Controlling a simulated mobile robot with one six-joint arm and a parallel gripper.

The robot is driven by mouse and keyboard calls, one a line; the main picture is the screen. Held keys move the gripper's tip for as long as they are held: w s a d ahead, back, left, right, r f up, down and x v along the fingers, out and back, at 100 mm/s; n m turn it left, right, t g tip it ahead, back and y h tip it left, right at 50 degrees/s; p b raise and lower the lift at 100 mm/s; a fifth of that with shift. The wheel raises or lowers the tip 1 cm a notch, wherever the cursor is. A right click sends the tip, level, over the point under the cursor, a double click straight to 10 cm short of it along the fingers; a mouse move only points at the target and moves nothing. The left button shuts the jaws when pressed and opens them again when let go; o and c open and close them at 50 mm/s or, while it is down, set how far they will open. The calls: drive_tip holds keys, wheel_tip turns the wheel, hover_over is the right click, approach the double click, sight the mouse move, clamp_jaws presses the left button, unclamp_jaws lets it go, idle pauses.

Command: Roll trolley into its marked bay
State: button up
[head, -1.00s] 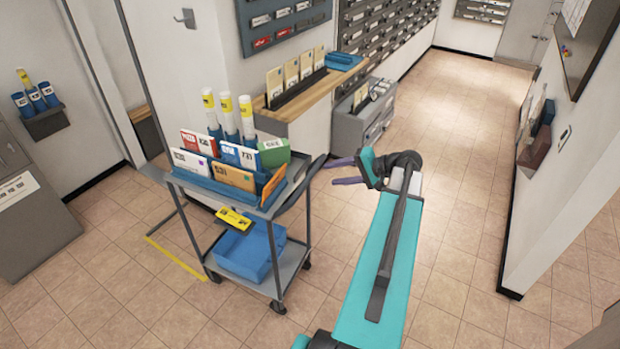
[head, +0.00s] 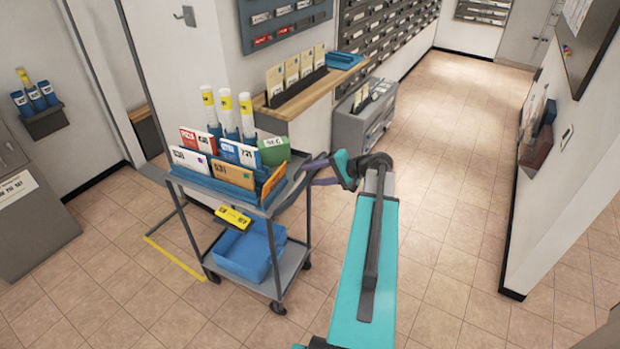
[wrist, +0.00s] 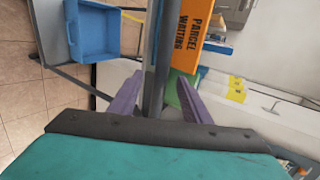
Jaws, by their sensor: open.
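The trolley (head: 294,262) is a grey two-shelf cart on castors. Its upper tray carries parcels, envelopes and upright tubes, and a blue bin (head: 250,250) sits on its lower shelf. Yellow floor lines (head: 177,259) mark a bay at its left, and the trolley stands beside and partly over them. My gripper (head: 317,170) is at the trolley's right side, by its dark handle (head: 301,184). In the wrist view my gripper (wrist: 158,98) has its purple fingers open on either side of a dark bar (wrist: 157,65). Contact cannot be told.
A wood-topped counter (head: 300,99) with envelopes stands behind the trolley. A grey cabinet (head: 362,125) is right of it. A wall corner (head: 512,290) juts in at right. Tiled floor is clear between the cabinet and the right wall.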

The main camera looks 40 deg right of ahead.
drive_tip(key=shift+b+x, duration=0.35)
drive_tip(key=shift+x, duration=0.9)
clamp_jaws()
